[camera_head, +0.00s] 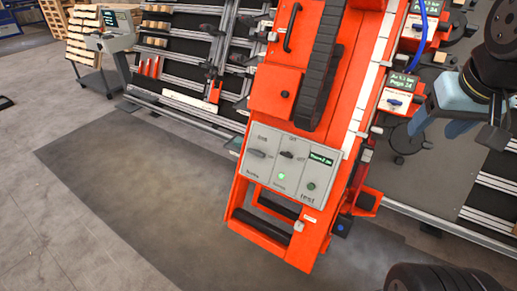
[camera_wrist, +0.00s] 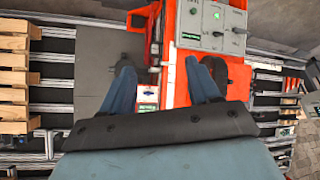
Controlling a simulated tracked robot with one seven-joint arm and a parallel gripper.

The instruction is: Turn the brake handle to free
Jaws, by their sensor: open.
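The orange gantry machine (camera_head: 318,60) carries a grey control panel (camera_head: 282,165) with a grey lever at left, a dark lever in the middle, a lit green lamp and a green button; its small labels are hard to read. Small orange boxes on the machine's right side bear displays; one has a blue handle (camera_head: 394,102). I cannot tell which of these is the brake handle. My gripper (camera_head: 424,124) is at the right, beside that box. In the wrist view its blue fingers (camera_wrist: 163,78) are spread and empty, with the grey panel (camera_wrist: 212,26) beyond at upper right.
A wheeled cart with a screen (camera_head: 112,40) stands at upper left. Metal rails (camera_head: 180,60) and wooden pallets (camera_head: 90,22) lie behind. The dark floor mat (camera_head: 130,165) at left is clear.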

